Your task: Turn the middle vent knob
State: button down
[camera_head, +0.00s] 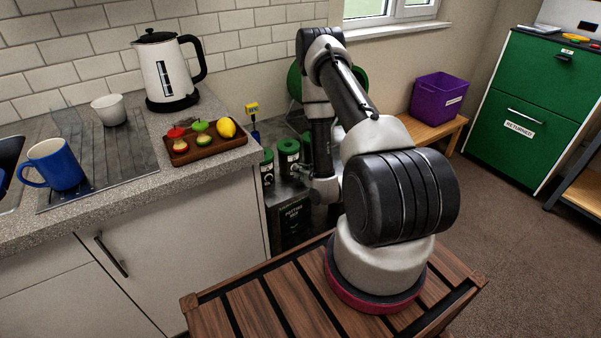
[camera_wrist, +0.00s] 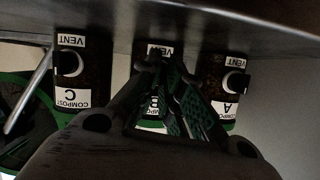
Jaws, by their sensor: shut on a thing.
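Three dark compost caddies with green parts show in the wrist view: compost C (camera_wrist: 72,85) at left, compost B (camera_wrist: 152,127) in the middle, compost A (camera_wrist: 226,95) at right. C and A each have a pale round vent knob, (camera_wrist: 69,64) and (camera_wrist: 235,82). My gripper (camera_wrist: 160,62) reaches to the middle caddy, just below its VENT label (camera_wrist: 160,50). Its fingertips are shut on the middle vent knob, which they hide. In the head view two green-lidded caddies (camera_head: 267,168) (camera_head: 288,150) show left of my arm.
The counter at left holds a wooden tray of fruit (camera_head: 205,150), a kettle (camera_head: 165,70) and a blue mug (camera_head: 55,165). A dark labelled box (camera_head: 295,218) is below the caddies. A purple bin (camera_head: 437,97) stands on a bench at right.

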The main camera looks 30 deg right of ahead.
jog(key=shift+d+m+y, duration=0.25)
jog(key=shift+m+y, duration=0.65)
jog(key=shift+m, duration=0.3)
jog(key=m+y, duration=0.2)
jog(key=m, duration=0.1)
jog(key=shift+d+f+t, duration=0.1)
jog(key=shift+f+t, duration=0.05)
jog(key=shift+t, duration=0.25)
jog(key=m, duration=0.1)
jog(key=m+y, duration=0.1)
jog(key=m, duration=0.1)
jog(key=shift+f+m+t, duration=0.2)
jog(key=shift+m+t, duration=0.1)
jog(key=shift+t, duration=0.1)
jog(key=shift+f+m+t+y, duration=0.1)
jog(key=shift+m+t+y, duration=0.55)
jog(key=shift+m, duration=0.95)
jog(key=c, duration=1.6)
grip_release()
jog(key=shift+d, duration=0.1)
